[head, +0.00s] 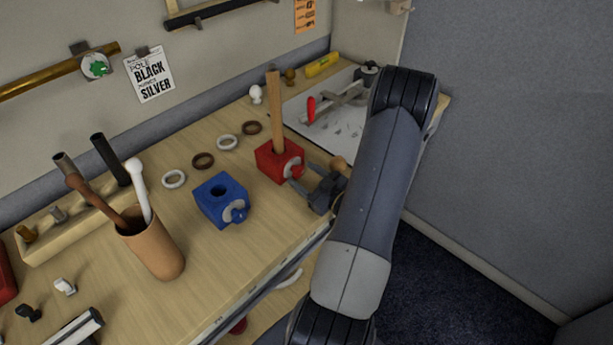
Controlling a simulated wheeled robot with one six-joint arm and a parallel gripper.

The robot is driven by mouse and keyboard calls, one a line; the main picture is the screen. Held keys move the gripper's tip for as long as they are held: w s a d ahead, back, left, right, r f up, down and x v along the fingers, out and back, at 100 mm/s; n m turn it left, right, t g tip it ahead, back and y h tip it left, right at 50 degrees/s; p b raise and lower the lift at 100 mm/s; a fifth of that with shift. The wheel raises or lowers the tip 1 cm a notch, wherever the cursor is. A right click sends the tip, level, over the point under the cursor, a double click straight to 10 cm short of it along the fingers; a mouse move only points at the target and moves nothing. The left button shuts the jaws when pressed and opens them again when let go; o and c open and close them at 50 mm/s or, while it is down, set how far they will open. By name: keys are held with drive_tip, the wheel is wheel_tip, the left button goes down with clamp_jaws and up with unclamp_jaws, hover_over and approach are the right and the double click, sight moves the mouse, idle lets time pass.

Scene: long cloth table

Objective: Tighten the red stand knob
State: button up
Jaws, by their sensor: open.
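The red stand (270,164) is a red block on the wooden table, with a wooden rod (275,112) standing upright in its top. Its red knob (295,171) sticks out from a pale disc on the side facing right and front. My gripper (301,180) is open, low over the table's front edge, with its fingers pointing left at the knob. The fingertips are at or very close to the knob; I cannot tell whether they touch it. My arm covers the area right of the gripper.
A blue stand (220,200) with a blue knob sits left of the red one, with no rod in it. Several rings, such as a white one (227,142), lie behind. A brown cup (155,250) holds rods at left. A grey board (330,122) with tools lies at back right.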

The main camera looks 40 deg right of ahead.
drive_tip(key=shift+c, duration=0.4)
drive_tip(key=c, duration=0.9)
drive_tip(key=shift+m, duration=0.7)
drive_tip(key=o, duration=1)
drive_tip(key=shift+s, duration=0.1)
drive_tip(key=s+b, duration=0.1)
drive_tip(key=s, duration=0.2)
drive_tip(key=s+b, duration=0.1)
drive_tip(key=s, duration=0.3)
drive_tip(key=s+d, duration=0.1)
drive_tip(key=s, duration=0.2)
drive_tip(key=shift+s+b, duration=0.3)
drive_tip(key=shift+b, duration=0.1)
drive_tip(key=shift+w+a, duration=0.1)
